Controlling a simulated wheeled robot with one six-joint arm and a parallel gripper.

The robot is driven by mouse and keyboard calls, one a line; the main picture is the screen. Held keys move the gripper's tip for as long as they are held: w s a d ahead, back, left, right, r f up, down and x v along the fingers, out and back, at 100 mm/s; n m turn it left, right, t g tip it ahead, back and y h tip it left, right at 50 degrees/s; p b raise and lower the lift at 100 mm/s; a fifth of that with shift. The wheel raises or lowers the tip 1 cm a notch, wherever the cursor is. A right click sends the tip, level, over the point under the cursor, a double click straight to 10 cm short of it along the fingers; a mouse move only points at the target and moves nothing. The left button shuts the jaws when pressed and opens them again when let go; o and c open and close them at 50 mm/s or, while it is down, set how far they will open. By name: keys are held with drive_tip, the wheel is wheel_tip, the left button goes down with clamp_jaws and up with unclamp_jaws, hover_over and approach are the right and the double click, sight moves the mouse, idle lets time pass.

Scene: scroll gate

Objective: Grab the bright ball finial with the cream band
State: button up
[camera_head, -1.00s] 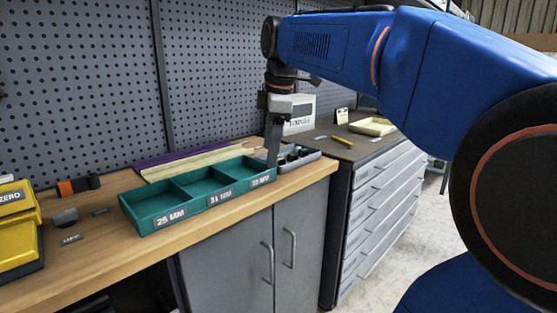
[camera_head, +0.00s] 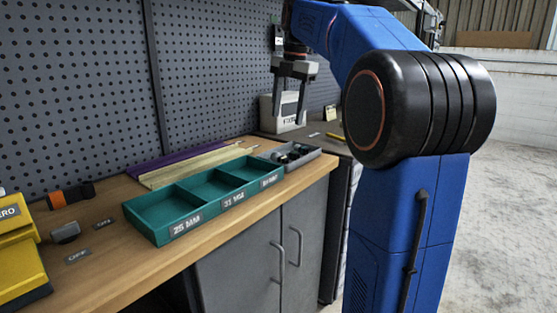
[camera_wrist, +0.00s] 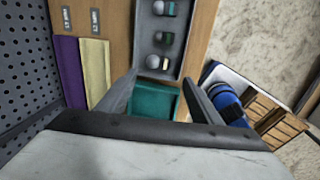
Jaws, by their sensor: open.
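Several small finials lie in a grey tray (camera_head: 311,155) at the right end of the bench. In the wrist view three show in the tray (camera_wrist: 146,30): an upper finial (camera_wrist: 158,8), a middle finial (camera_wrist: 163,38) and a lower finial (camera_wrist: 153,62). My gripper (camera_head: 288,120) is open and empty, pointing down above the bench's right end. In the wrist view its fingers (camera_wrist: 160,88) are spread, with the finials beyond the tips.
A teal tray (camera_head: 160,232) with three labelled compartments stands beside the grey tray. Purple and cream strips (camera_head: 190,165) lie behind it. A pegboard (camera_head: 70,90) closes the back. A white box (camera_head: 284,118) stands behind my gripper. A yellow case (camera_head: 18,265) is at far left.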

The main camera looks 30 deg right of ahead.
approach(279, 159)
drive_tip(key=shift+w+d+f, duration=0.7)
drive_tip(key=shift+d+f, duration=0.05)
drive_tip(key=shift+d, duration=0.05)
drive_tip(key=shift+w+f, duration=0.2)
drive_tip(key=shift+f, duration=0.8)
drive_tip(key=shift+w+f, duration=0.25)
drive_tip(key=shift+f, duration=0.7)
drive_tip(key=shift+w+f, duration=0.2)
drive_tip(key=shift+f, duration=0.8)
drive_tip(key=shift+c, duration=0.3)
drive_tip(key=c, duration=1)
